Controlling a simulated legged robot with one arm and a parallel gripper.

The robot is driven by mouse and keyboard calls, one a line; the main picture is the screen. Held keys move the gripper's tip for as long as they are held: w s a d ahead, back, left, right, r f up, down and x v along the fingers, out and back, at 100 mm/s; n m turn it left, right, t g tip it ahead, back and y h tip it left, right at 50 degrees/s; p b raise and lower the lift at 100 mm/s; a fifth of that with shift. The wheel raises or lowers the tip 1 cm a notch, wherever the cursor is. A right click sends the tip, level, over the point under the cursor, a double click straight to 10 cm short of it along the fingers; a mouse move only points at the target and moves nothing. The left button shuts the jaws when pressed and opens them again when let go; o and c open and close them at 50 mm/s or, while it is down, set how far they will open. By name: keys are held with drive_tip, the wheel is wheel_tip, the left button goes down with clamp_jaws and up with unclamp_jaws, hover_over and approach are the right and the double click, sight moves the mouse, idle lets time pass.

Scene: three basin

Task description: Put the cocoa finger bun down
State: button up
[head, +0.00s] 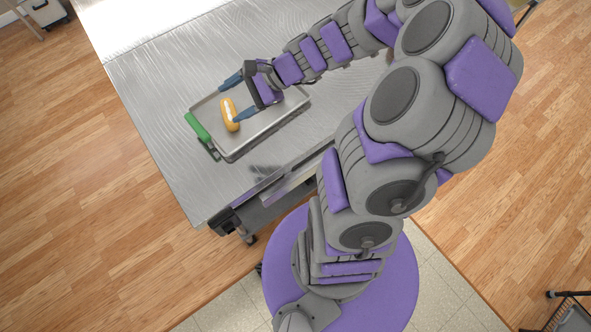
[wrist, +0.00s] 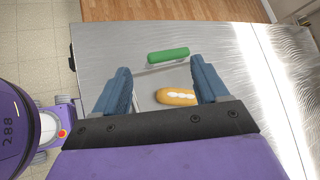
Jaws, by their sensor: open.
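An orange-brown finger bun (head: 230,113) with white icing lies in a shallow grey metal basin (head: 262,138), near its left end; I take it for the cocoa finger bun. The bun also shows in the wrist view (wrist: 174,97), where its right end is partly hidden by the right finger. My gripper (head: 227,103) is open, its two blue fingers spread wide above the basin. In the head view the lower fingertip is right beside or over the bun. In the wrist view (wrist: 160,68) nothing is clamped between the fingers. Whether a finger touches the bun I cannot tell.
A green bar (head: 197,127), likely the basin's handle, is at the basin's left end. The basin stands on a brushed metal table (head: 150,85), with bare surface to the left and behind. The table's front edge (head: 275,180) is close to my base.

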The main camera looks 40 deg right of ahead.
drive_tip(key=s+a+r+n+g+h, duration=0.1)
drive_tip(key=s+a+r+n+g, duration=0.1)
drive_tip(key=s+a+n+g, duration=0.25)
drive_tip(key=s+a+r+n+g+h, duration=0.1)
drive_tip(key=s+a+r+n+h, duration=0.1)
drive_tip(key=s+a+n, duration=0.45)
drive_tip(key=s+d+r+n+h, duration=0.1)
drive_tip(key=s+d+n+h, duration=0.2)
drive_tip(key=s, duration=0.5)
drive_tip(key=s+d+r+n+g+h, duration=0.1)
drive_tip(key=s+d+n+h, duration=0.1)
drive_tip(key=s+d, duration=0.3)
drive_tip(key=s+h, duration=0.1)
drive_tip(key=s, duration=0.2)
drive_tip(key=shift+d+r+n+h, duration=0.15)
drive_tip(key=shift+d+n+h, duration=0.25)
drive_tip(key=shift+g, duration=0.25)
